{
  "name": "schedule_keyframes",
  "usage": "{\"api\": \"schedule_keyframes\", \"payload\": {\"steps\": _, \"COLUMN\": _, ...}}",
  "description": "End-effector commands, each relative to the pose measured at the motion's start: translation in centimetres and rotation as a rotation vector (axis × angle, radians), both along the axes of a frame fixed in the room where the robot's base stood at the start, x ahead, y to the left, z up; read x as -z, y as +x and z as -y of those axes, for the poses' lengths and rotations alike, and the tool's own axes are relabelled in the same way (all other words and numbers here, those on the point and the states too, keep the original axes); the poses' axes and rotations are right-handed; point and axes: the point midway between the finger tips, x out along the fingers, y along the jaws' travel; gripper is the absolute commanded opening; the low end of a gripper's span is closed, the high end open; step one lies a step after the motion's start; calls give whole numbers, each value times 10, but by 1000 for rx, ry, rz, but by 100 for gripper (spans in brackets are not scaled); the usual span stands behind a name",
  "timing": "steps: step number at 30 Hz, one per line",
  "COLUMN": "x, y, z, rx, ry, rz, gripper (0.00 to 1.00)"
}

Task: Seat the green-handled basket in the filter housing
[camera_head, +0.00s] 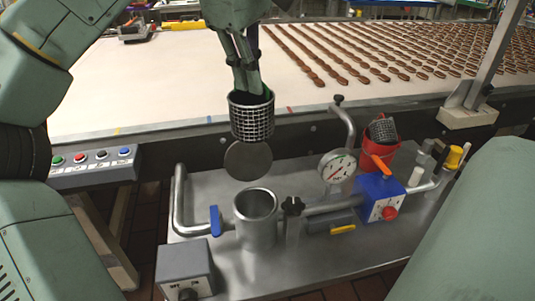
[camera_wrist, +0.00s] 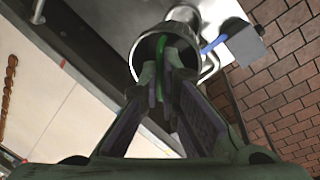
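My gripper (camera_head: 248,84) is shut on the green handle of a metal mesh basket (camera_head: 252,122). The basket hangs roughly upright in the air, above and behind the filter housing (camera_head: 257,228). The housing is an open-topped steel cylinder on the metal stand, and nothing shows inside its mouth. Its round lid (camera_head: 248,160) stands open at the back, below the basket in the picture. In the wrist view the green handle (camera_wrist: 160,82) shows between my gripper's fingers (camera_wrist: 165,85), with the basket's rim (camera_wrist: 137,55) around them.
A blue-handled valve (camera_head: 215,221) is left of the housing; a dark knob (camera_head: 292,206) is on its right. A gauge (camera_head: 337,167), a blue box (camera_head: 380,197) and a red bucket (camera_head: 372,158) holding another mesh basket (camera_head: 383,130) stand further right. A conveyor (camera_head: 150,85) runs behind.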

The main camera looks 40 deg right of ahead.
Motion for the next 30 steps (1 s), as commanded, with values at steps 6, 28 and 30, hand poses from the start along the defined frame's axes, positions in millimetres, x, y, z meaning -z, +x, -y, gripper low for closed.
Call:
{"api": "schedule_keyframes", "payload": {"steps": 6, "x": 69, "y": 0, "z": 0, "rx": 0, "ry": 0, "rz": 0, "gripper": 0}}
{"api": "schedule_keyframes", "payload": {"steps": 28, "x": 191, "y": 0, "z": -1, "rx": 4, "ry": 1, "rz": -3, "gripper": 0}}
{"api": "schedule_keyframes", "payload": {"steps": 30, "x": 207, "y": 0, "z": -1, "rx": 2, "ry": 1, "rz": -3, "gripper": 0}}
